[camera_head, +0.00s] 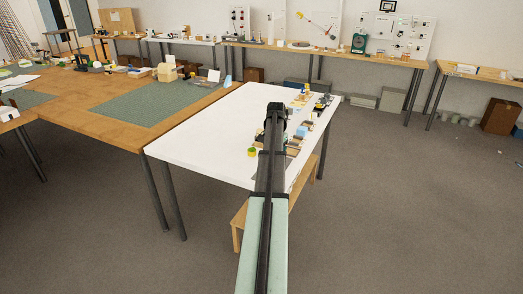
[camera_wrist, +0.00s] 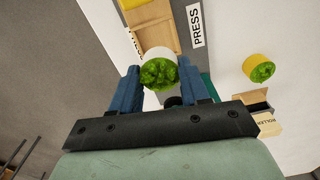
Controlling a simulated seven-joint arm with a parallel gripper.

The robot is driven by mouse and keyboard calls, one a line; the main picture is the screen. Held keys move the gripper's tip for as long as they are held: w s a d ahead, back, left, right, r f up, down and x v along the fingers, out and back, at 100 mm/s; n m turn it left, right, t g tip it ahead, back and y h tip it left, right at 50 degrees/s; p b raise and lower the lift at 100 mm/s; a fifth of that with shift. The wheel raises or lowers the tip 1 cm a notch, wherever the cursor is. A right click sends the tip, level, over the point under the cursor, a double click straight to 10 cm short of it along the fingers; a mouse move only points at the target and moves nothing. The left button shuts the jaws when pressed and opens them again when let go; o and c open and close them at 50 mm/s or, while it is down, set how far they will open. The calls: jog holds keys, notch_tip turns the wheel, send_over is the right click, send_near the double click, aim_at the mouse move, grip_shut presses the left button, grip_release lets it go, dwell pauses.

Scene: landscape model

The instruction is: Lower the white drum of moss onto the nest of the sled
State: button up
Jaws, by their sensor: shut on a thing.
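In the wrist view my gripper (camera_wrist: 160,82) has two blue fingers shut on the white drum of moss (camera_wrist: 157,57). Its bushy green top faces the camera and its white side shows at the far edge. A grey surface and a dark round part (camera_wrist: 172,101) show beyond the drum, between the fingers. I cannot tell which piece is the sled, and its nest is not clearly visible. I cannot tell how high the drum is. In the head view my arm hides the drum and the fingers.
A yellow drum of moss (camera_wrist: 259,67) stands on the white table (camera_head: 205,134), also visible in the head view (camera_head: 252,152). A wooden tray (camera_wrist: 158,30) lies beside a PRESS label (camera_wrist: 195,25). A ROLLER label (camera_wrist: 269,122) is at right. The table's left part is clear.

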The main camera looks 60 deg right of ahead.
jog(key=shift+s+a+n, duration=0.15)
jog(key=shift+a+n, duration=0.15)
jog(key=shift+a, duration=0.35)
jog(key=shift+d+f+n, duration=0.1)
jog(key=shift+n, duration=0.3)
jog(key=shift+f, duration=0.2)
jog(key=shift+f, duration=2.15)
jog(key=o, duration=0.9)
jog(key=shift+r, duration=0.1)
